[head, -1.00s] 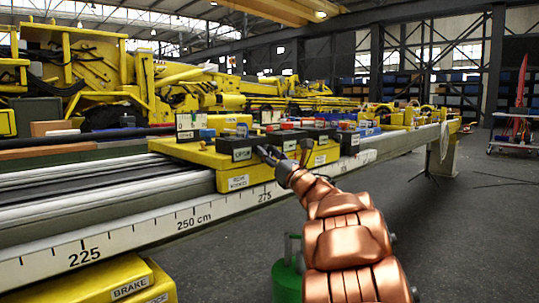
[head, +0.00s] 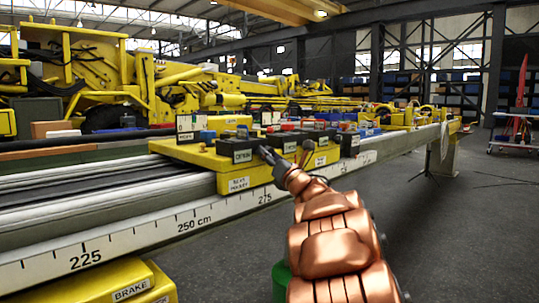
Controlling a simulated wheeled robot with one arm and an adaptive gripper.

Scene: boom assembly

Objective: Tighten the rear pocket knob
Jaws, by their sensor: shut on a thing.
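My gripper (head: 268,155) is at the end of my copper-coloured arm, at the front edge of the yellow carriage on the rail. Its fingers are close together beside a black labelled block (head: 238,150). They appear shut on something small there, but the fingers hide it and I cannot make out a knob. The yellow carriage (head: 190,152) carries several black blocks with red and blue parts on top. A white label on its front face, seeming to read "rear pocket" (head: 239,184), sits below and left of my gripper.
The long rail with a centimetre scale (head: 150,233) runs from lower left to back right. A yellow box marked "BRAKE" (head: 130,289) stands at the lower left. A green object (head: 279,280) is partly behind my arm. The floor at right (head: 450,230) is clear.

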